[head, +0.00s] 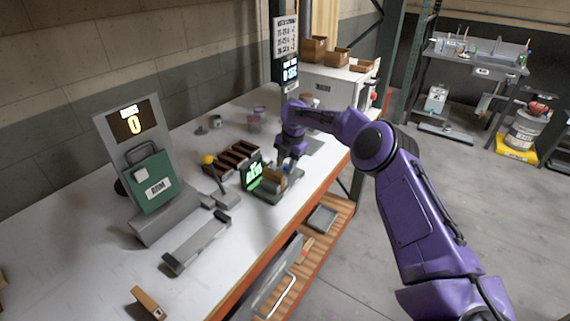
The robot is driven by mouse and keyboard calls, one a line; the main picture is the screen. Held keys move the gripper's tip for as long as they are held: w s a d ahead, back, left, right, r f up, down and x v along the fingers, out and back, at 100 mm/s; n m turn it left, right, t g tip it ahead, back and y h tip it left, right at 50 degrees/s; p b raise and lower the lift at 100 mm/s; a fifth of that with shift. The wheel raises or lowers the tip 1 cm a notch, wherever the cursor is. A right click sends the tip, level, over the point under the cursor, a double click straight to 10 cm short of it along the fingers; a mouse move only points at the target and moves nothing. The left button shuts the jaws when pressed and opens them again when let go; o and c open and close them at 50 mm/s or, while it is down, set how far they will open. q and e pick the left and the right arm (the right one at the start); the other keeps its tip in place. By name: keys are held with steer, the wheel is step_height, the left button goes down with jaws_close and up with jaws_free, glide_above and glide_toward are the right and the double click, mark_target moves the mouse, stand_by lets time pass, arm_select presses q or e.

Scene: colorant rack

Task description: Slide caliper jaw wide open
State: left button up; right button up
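A low dark fixture with a lit green readout (265,175) stands near the front edge of the bench; I take it to be the caliper, but its jaw is too small and too covered to make out. My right gripper (288,169) points down at the right end of this fixture, just behind and beside the readout. Its fingers are small and partly hidden, so I cannot tell their opening or whether they touch the jaw. A small blue spot shows by the fingertips. My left gripper is not in view.
The white bench (100,285) also bears a dark slotted rack (232,156), a long grey bar fixture (198,243), a green box (155,187) on a stand with a "0" display, and several small pots. A white cabinet (325,87) stands behind.

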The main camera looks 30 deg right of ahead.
steer(key=shift+w+f, duration=0.3)
steer(key=shift+f, duration=0.25)
steer(key=shift+w+f, duration=0.25)
steer(key=shift+f, duration=0.3)
steer(key=shift+s+a+r, duration=0.1)
steer(key=shift+s+r, duration=0.1)
steer(key=shift+s, duration=0.15)
steer(key=shift+w, duration=0.1)
jaws_close()
steer(key=shift+f, duration=0.1)
